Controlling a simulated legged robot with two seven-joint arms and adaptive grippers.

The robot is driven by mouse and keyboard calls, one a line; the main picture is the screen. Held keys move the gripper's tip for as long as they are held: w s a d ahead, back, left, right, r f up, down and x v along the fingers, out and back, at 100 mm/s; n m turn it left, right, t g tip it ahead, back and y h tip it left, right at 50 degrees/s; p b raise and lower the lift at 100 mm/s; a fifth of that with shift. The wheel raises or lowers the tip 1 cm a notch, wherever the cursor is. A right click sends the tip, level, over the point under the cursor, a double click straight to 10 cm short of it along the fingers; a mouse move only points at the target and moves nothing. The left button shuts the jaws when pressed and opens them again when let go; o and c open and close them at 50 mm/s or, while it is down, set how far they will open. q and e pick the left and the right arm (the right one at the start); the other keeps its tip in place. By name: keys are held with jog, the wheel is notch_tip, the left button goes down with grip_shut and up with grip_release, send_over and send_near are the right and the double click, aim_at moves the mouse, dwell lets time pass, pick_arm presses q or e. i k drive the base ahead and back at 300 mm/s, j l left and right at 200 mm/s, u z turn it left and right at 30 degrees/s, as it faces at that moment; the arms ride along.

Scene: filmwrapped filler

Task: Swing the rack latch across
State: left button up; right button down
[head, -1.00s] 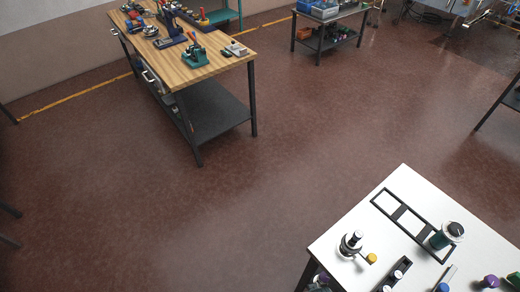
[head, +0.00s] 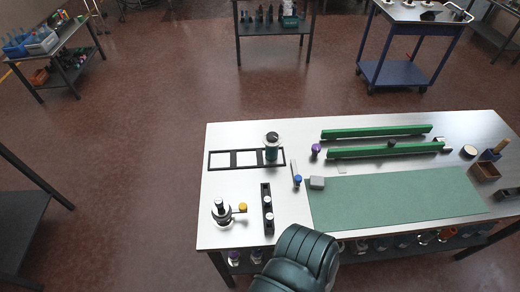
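A black rack frame (head: 233,160) with several square openings lies flat on the white table. A bottle with a dark cap and teal body (head: 271,147) stands upright in its right-hand opening. Just right of the rack, a thin pale bar (head: 293,170) lies near a blue-topped knob (head: 297,181). I cannot tell whether this bar is the rack latch, or whether it touches the rack.
A black block with white-topped pieces (head: 267,211) and a metal piece with a yellow knob (head: 222,213) lie nearby. A purple knob (head: 316,150), a grey block (head: 317,183), green rails (head: 378,132) and a green mat (head: 396,200) are further right.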

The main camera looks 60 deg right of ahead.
aim_at(298, 179)
jog(key=k+l+z, duration=0.8)
jog(key=k+l, duration=0.15)
jog(key=l, duration=0.1)
